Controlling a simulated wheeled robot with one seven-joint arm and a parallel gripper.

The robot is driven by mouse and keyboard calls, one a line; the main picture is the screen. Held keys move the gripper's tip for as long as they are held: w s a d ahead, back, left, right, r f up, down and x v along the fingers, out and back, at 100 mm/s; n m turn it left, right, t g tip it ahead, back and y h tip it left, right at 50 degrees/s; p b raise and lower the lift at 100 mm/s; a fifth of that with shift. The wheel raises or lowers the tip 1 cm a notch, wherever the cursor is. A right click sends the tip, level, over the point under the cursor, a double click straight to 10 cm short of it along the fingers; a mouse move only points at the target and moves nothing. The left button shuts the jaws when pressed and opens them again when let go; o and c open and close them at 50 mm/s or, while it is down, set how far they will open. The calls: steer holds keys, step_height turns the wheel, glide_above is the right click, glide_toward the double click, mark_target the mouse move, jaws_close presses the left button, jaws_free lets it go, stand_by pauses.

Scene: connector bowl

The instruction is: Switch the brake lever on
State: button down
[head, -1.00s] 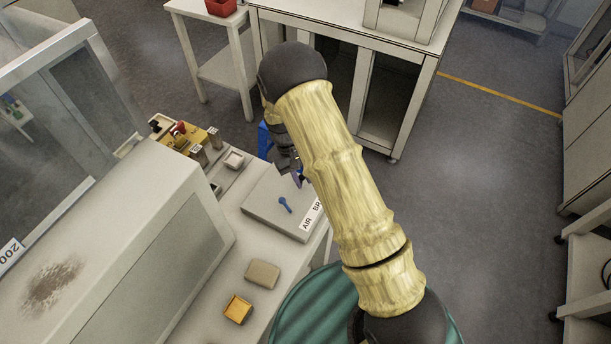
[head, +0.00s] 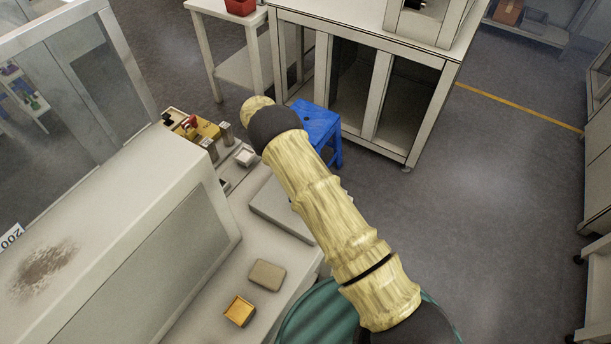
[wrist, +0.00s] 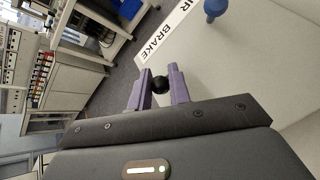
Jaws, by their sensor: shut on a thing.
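In the wrist view, my gripper (wrist: 159,76) has its purple fingers closed on a small black ball knob (wrist: 160,85). The knob is beside the BRAKE part of the white label (wrist: 172,27), so it appears to be the end of the brake lever; its stem is hidden. The label runs along the edge of a pale grey box (wrist: 255,60). A blue lever (wrist: 214,9) stands near the AIR end of the label. In the head view, the grey box (head: 268,208) is partly covered by my arm, which hides my gripper and both levers.
A tan block (head: 267,274) and a yellow-orange box (head: 239,311) lie on the bench near the grey box. A large machine (head: 130,215) stands to the left. A blue stool (head: 318,124) stands on the floor beyond. The floor at right is clear.

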stand_by(0.4)
steer(key=c, duration=1.4)
jaws_free()
steer(key=shift+o, duration=0.2)
steer(key=shift+w+a, duration=0.1)
